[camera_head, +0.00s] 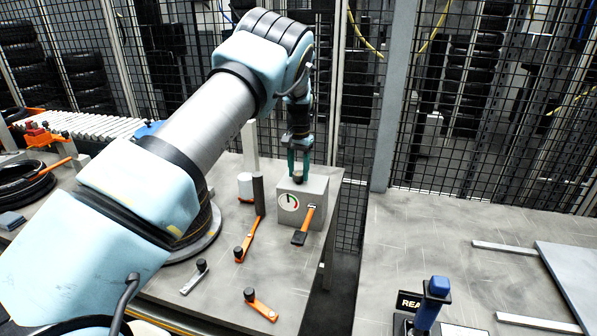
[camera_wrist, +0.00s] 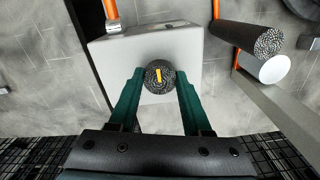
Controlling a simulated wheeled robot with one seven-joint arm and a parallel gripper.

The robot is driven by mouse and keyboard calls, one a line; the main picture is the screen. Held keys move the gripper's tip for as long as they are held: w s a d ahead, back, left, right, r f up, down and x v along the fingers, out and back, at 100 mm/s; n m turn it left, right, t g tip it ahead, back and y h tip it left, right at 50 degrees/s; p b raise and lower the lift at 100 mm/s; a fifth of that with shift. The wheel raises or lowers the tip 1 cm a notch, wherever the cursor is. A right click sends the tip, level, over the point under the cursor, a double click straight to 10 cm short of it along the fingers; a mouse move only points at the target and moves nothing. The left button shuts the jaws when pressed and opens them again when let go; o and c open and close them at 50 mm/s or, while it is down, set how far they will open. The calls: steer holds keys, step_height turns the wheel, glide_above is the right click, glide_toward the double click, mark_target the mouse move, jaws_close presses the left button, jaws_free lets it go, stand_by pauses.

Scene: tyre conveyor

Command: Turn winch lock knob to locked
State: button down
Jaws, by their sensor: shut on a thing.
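The winch lock knob (camera_wrist: 158,88) is a dark, knurled round knob with a yellow mark on top. It sits on top of a grey box (camera_head: 317,195), and the mark runs nearly up and down in the wrist view. The box has a round gauge (camera_head: 289,202) and an orange-handled lever (camera_head: 304,229) on its front. My gripper (camera_wrist: 159,78) reaches down from above with its two green fingers on either side of the knob, shut on it. I cannot read any lock label.
A dark upright cylinder (camera_head: 258,194) and a white cylinder (camera_head: 245,186) stand left of the box. Orange levers (camera_head: 247,244) lie in front on the grey table (camera_head: 220,287). Mesh fencing (camera_head: 350,120) rises close behind. A gap separates the table at right (camera_head: 430,235).

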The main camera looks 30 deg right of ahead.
steer(key=shift+n, duration=0.3)
steer(key=n+b, duration=0.2)
steer(key=n, duration=0.1)
steer(key=shift+f+n, duration=0.1)
steer(key=shift+n, duration=0.2)
steer(key=n+b, duration=0.1)
steer(key=n, duration=0.3)
steer(key=shift+b, duration=0.4)
steer(key=n, duration=0.5)
steer(key=shift+b, duration=0.35)
steer(key=n, duration=0.4)
steer(key=shift+n, duration=0.3)
steer(key=shift+c, duration=1.7)
jaws_free()
